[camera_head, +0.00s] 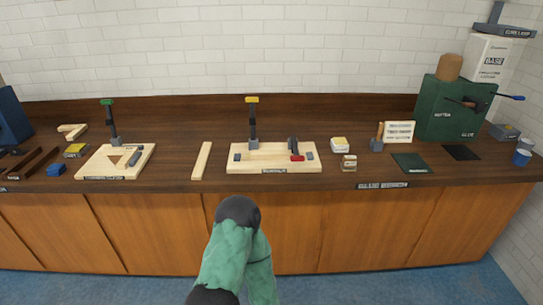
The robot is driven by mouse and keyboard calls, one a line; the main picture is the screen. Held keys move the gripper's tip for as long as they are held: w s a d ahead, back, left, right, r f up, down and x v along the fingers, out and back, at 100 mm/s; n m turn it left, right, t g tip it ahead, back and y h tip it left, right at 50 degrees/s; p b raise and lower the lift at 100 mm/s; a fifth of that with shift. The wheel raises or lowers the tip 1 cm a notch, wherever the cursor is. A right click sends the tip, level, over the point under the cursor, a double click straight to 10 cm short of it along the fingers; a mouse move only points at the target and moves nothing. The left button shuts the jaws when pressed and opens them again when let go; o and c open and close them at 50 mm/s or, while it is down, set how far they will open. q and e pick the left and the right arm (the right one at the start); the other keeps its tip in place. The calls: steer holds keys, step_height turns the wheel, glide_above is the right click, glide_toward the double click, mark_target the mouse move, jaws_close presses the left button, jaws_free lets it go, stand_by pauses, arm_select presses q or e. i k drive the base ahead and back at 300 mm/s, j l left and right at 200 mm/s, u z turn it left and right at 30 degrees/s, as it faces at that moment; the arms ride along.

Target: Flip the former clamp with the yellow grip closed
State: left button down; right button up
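The clamp with the yellow grip (252,100) stands upright at the back of a pale wooden former board (272,168) in the middle of the bench. Its dark lever (253,122) points straight up, with the yellow grip at the top. On the same board, at the right, a clamp with a red grip (297,158) lies low, its grip near the board's front. A clamp with a green grip (107,101) stands upright on another pale board (97,170) to the left. Neither of my grippers shows; only part of my green-covered arm is visible at the bottom centre, in front of the bench.
A wooden strip (202,160) lies between the two boards. Right of the middle board are small blocks (340,144), a sign (399,132), a dark green pad (411,162) and a large green box (453,110). Blue cups (522,158) stand far right. A dark backboard runs behind.

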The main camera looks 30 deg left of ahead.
mark_target(252, 101)
steer(key=i+j, duration=0.15)
steer(key=j, duration=0.2)
steer(key=i+j, duration=0.1)
steer(key=j, duration=0.2)
steer(key=i+j, duration=0.15)
steer(key=j, duration=0.2)
steer(key=i+j, duration=0.15)
steer(key=j, duration=0.2)
